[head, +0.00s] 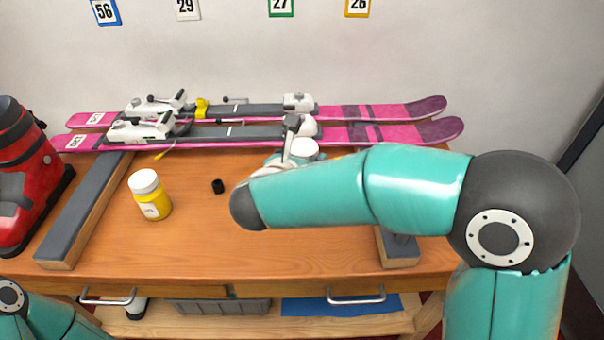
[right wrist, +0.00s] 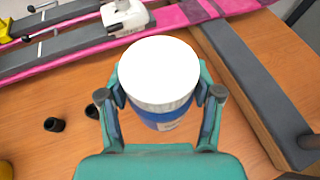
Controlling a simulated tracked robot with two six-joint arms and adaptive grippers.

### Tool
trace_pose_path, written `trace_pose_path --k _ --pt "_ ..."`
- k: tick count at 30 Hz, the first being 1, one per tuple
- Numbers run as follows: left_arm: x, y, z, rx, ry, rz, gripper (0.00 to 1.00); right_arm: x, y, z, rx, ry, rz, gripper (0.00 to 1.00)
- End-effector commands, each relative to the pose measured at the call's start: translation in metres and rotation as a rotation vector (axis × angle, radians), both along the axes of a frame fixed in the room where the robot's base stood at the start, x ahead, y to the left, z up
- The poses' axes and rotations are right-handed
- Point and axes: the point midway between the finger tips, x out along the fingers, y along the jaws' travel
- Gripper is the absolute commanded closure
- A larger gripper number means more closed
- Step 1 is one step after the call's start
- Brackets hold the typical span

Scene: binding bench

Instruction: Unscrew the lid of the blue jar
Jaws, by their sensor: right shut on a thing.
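The blue jar (right wrist: 172,117) shows in the right wrist view, with its wide white lid (right wrist: 158,70) on top. In the head view the lid (head: 304,149) shows behind my right arm, and the jar's body is mostly hidden. My right gripper (right wrist: 161,92) has one finger on each side of the jar and is shut on it. The lid covers part of the fingertips, so the exact height of the contact is hard to tell. In the head view my right gripper (head: 288,160) is largely covered by its own arm. Only part of my left arm shows at bottom left; its gripper is out of view.
Two pink skis (head: 385,133) lie across the back of the bench (head: 200,255). A yellow jar with a white lid (head: 152,200), a small black cap (head: 218,186) and a red boot (head: 25,185) are to the left. Dark-topped rests (head: 85,215) flank the open wood in front.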

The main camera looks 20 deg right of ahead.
Motion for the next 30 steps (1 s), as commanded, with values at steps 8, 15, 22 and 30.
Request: trace_pose_path --k 8,15,22,30 --pt "0.000 0.000 0.015 0.000 0.000 0.000 0.60 0.000 0.000 0.081 0.005 -0.006 -0.001 0.78" --pt "0.000 0.000 0.021 0.000 0.000 0.000 0.60 0.000 0.000 0.116 0.001 -0.002 -0.001 0.78" --pt "0.000 0.000 0.022 0.000 0.000 0.000 0.60 0.000 -0.001 0.124 0.000 0.000 -0.001 0.78" --pt "0.000 0.000 0.021 0.000 0.000 0.000 0.60 0.000 -0.001 0.124 0.000 0.000 -0.001 0.49"
